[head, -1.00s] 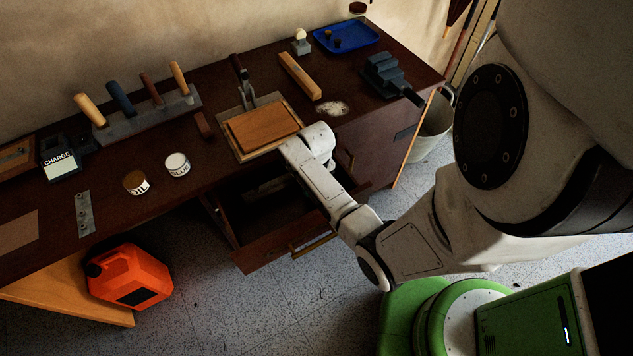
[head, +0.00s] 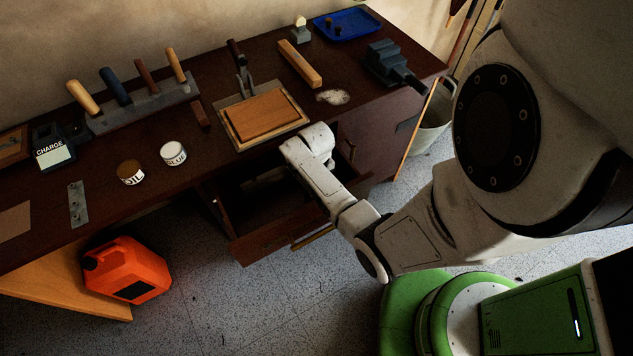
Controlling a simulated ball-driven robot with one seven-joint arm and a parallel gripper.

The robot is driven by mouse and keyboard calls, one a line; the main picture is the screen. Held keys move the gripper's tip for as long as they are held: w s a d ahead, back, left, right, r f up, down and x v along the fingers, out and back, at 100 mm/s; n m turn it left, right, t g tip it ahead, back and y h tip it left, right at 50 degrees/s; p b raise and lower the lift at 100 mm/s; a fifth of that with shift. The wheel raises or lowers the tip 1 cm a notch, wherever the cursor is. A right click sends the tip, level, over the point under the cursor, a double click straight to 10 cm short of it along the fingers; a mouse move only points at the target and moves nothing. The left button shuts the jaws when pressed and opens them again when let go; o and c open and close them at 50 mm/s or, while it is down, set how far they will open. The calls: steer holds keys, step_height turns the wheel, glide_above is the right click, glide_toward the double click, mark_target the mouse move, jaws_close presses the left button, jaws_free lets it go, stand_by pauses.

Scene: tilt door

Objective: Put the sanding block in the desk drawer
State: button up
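The desk drawer is pulled out below the desk's front edge. Its wooden front panel (head: 265,243) has a bar handle, and its inside is dark. My arm comes in from the right and its white wrist end sits over the right part of the drawer opening, close to the desk edge. My gripper's fingers are hidden below the wrist or in shadow. A pale shape (head: 268,177) shows dimly in the drawer's back; I cannot tell what it is. I cannot pick out the sanding block for certain; a small reddish-brown block (head: 200,114) lies by the tool rack.
An orange jerrycan (head: 127,269) and a bucket (head: 431,120) stand below.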

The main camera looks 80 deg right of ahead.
steer(key=shift+a+f+b, duration=0.1)
steer(key=shift+f+b, duration=0.2)
steer(key=shift+f, duration=0.15)
steer(key=shift+s+a+f+b, duration=0.2)
steer(key=shift+f+b, duration=0.1)
steer(key=shift+f, duration=0.2)
steer(key=o, duration=1.2)
steer(key=shift+f, duration=0.1)
steer(key=r, duration=0.8)
steer(key=d+r+p, duration=0.1)
steer(key=r, duration=0.3)
steer(key=shift+w+r, duration=0.35)
steer(key=shift+r, duration=0.05)
